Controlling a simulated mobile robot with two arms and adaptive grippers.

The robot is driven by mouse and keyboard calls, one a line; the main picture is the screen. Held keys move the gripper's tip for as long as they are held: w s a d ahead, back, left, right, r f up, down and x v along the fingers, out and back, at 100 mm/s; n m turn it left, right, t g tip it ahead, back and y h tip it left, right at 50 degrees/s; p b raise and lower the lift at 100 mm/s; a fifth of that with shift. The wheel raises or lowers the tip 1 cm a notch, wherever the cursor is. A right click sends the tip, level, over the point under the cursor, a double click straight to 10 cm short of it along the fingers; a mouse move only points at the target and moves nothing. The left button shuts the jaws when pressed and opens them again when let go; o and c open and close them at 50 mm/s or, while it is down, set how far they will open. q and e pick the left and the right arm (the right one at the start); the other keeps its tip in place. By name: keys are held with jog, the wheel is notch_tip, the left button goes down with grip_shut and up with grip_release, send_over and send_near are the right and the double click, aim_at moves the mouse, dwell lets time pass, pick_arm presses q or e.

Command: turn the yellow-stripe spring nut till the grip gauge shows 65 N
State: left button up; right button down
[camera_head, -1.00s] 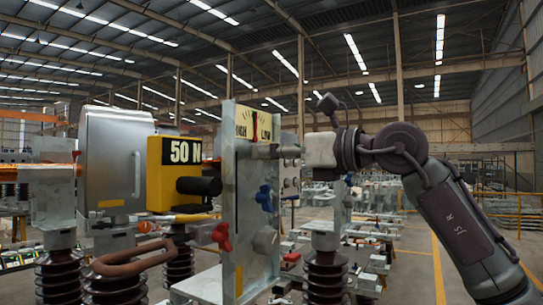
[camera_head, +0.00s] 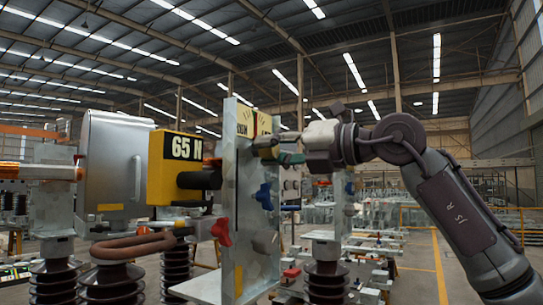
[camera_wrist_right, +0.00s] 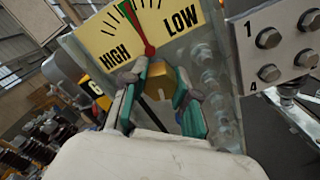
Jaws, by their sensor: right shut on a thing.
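The yellow grip gauge box (camera_head: 161,185) shows "65 N" in the head view, left of an upright grey plate (camera_head: 243,210). My right gripper (camera_head: 272,150) reaches the plate's right side near its top. In the right wrist view my right gripper (camera_wrist_right: 160,92) is shut on a yellow-brown nut (camera_wrist_right: 160,78), with a green-padded finger on each side. A yellow HIGH/LOW dial (camera_wrist_right: 113,38) lies just beyond it. Its red needle (camera_wrist_right: 140,30) points up-left, close to a green band. The fingers hide part of the nut. My left gripper is not in view.
Red (camera_head: 221,231) and blue (camera_head: 264,196) knobs stick out from the plate below my right gripper. A grey bolted panel (camera_wrist_right: 280,45) marked 1 and 4 stands to the right in the wrist view. A brown loop (camera_head: 135,246) sits at lower left.

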jog(key=shift+r+m, duration=0.1)
jog(key=shift+m, duration=0.4)
jog(key=c, duration=0.9)
grip_release()
jog(key=v, duration=1.2)
